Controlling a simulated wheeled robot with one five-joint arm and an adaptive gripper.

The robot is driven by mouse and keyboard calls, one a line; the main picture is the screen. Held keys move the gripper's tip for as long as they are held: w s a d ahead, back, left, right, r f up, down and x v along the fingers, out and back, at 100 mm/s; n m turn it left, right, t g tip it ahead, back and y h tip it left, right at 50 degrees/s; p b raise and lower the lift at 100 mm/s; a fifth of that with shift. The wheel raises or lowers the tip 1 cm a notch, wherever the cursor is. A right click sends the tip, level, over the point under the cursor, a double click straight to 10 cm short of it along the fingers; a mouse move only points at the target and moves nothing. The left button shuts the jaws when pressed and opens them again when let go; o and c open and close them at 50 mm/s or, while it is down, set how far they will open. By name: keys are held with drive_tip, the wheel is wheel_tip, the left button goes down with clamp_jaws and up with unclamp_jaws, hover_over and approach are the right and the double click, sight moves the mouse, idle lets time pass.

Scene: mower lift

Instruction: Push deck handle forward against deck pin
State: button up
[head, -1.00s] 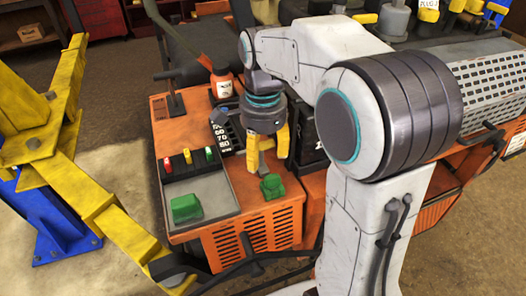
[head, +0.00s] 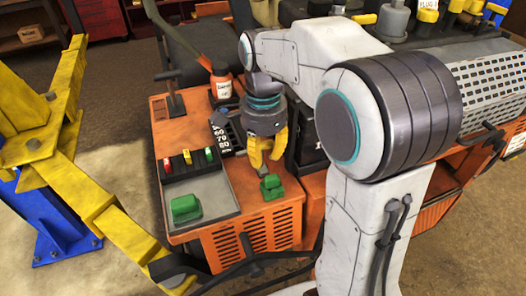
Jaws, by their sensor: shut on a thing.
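My gripper (head: 266,162) has yellow fingers. It points down over the right part of the orange mower body, just right of a black scale plate (head: 224,135) with white numbers. Its fingers are closed together on what appears to be the deck handle. The fingers hide nearly all of that handle, so its tilt cannot be told. I cannot make out the deck pin, or whether the handle touches it. A green block (head: 271,187) is just below the fingertips in the picture.
The orange body (head: 250,228) also carries a grey tray with a green block (head: 185,208), small coloured levers (head: 187,157), an orange-and-white bottle (head: 221,82) and a dark T-shaped lever (head: 174,92). A yellow lift arm (head: 110,222) stands at left. A black box (head: 305,145) is close right of the gripper.

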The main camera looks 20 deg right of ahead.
drive_tip(key=shift+w+r, duration=0.1)
drive_tip(key=shift+w, duration=0.05)
clamp_jaws()
drive_tip(key=shift+w+r+p, duration=0.15)
drive_tip(key=shift+w+p, duration=0.2)
drive_tip(key=shift+p, duration=0.05)
drive_tip(key=w+p, duration=0.1)
drive_tip(key=w, duration=0.3)
drive_tip(key=shift+p, duration=0.4)
drive_tip(key=shift+f, duration=0.2)
drive_tip(key=o, duration=1.1)
unclamp_jaws()
drive_tip(key=shift+r, duration=0.1)
wheel_tip(320, 180, up, 12)
drive_tip(key=shift+f, duration=0.15)
